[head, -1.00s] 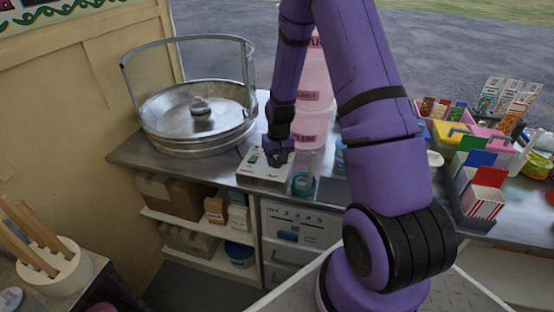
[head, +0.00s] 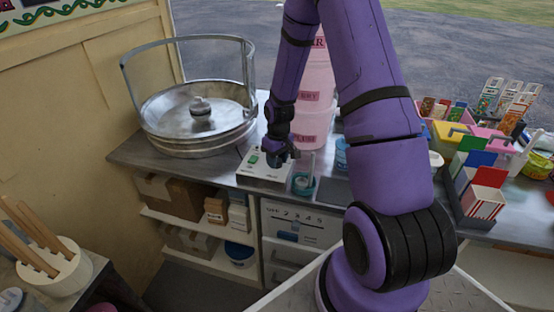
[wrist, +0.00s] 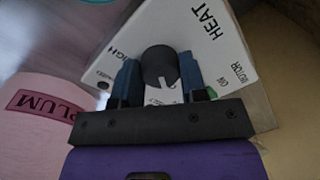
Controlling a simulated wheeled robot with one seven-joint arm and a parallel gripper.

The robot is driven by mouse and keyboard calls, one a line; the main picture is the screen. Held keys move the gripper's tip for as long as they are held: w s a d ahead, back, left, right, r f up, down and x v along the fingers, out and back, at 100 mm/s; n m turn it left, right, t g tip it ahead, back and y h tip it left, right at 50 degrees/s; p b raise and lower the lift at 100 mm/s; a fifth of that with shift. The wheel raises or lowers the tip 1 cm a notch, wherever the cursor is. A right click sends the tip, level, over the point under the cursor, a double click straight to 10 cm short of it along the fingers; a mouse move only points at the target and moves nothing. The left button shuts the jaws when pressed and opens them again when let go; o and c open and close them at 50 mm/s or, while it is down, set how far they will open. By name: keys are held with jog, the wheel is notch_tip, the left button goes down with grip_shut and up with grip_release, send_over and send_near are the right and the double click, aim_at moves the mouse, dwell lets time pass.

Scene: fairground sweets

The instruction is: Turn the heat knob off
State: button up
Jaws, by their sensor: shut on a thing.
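The heat knob (wrist: 158,66) is a round black knob with a pale pointer line on a white control box. In the wrist view it sits between the two blue-grey fingers of my gripper (wrist: 157,82), which are shut on it. The box face (wrist: 205,45) reads HEAT, HIGH and MOTOR around it; lettering below the knob is partly hidden. In the head view the control box (head: 252,172) stands on the metal counter, a green switch on its top left. My gripper (head: 274,157) is over its right side and hides the knob.
Pink stacked tubs (head: 312,125), one labelled PLUM in the wrist view (wrist: 40,105), stand behind and right. A clear cup with teal contents (head: 304,183) stands close right of the box.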

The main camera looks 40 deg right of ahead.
aim_at(278, 159)
jog(key=o, duration=0.9)
jog(key=shift+r, duration=0.1)
jog(key=r, duration=1)
jog(key=shift+d+r, duration=0.25)
jog(key=shift+r, duration=0.05)
